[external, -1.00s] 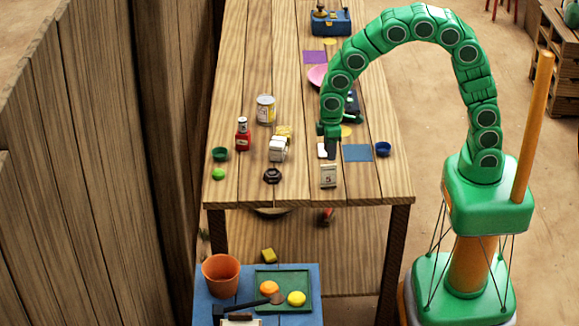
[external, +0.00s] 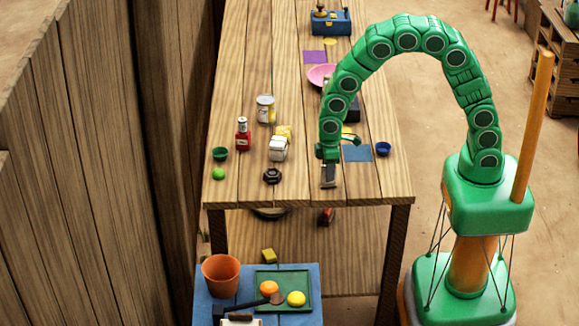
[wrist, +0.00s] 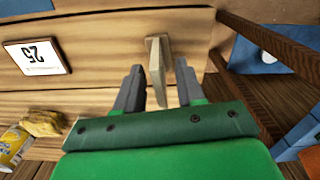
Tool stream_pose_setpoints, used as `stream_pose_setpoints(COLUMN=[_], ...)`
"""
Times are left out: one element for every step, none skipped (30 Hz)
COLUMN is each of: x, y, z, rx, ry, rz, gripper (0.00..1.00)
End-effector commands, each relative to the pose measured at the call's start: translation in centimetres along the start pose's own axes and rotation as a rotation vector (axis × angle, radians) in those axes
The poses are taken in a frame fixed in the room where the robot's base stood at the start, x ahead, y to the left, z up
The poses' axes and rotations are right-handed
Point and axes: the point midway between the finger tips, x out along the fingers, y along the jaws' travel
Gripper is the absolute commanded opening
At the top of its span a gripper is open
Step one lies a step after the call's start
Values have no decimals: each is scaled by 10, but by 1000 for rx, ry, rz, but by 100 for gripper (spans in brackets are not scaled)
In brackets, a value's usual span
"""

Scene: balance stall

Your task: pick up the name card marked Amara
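A small upright card (external: 329,181) stands near the front edge of the wooden table, partly hidden by my gripper (external: 328,166) in the external view. In the wrist view the card (wrist: 156,58) shows nearly edge-on, between the two dark fingers of my gripper (wrist: 159,78). The fingers are apart, with a gap visible on each side of the card. No name can be read on it from here. A second white card marked 25 (wrist: 38,57) shows at the left of the wrist view; its small print is unreadable.
A blue square (external: 357,153) and blue bowl (external: 383,148) lie right of my gripper. A white box (external: 278,148), dark hexagonal piece (external: 272,176) and red bottle (external: 243,134) stand left. The table's front edge (external: 300,204) is close. A lower blue table (external: 203,300) stands in front.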

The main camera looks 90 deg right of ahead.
Motion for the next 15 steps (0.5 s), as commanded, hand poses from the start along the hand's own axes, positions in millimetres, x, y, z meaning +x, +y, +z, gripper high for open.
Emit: stream_pose_setpoints(x=[7,11,15,18,20,22,24,24,24,24,24,24,24,24,24], y=[0,0,0,0,0,0,0,0,0,0,0,0,0,0,0], z=[1,1,1,0,0,0,0,0,0,0,0,0,0,0,0], rx=[0,0,0,0,0,0,0,0,0,0,0,0,0,0,0], ry=[-4,-4,-3,-3,-2,-1,-1,-1,0,0,0,0,0,0,0], rz=[-1,-1,-1,-1,0,0,0,0,0,0,0,0,0,0,0], gripper=[38,38,38,38,38,38,38,38,38,38,38,38,38,37,31])
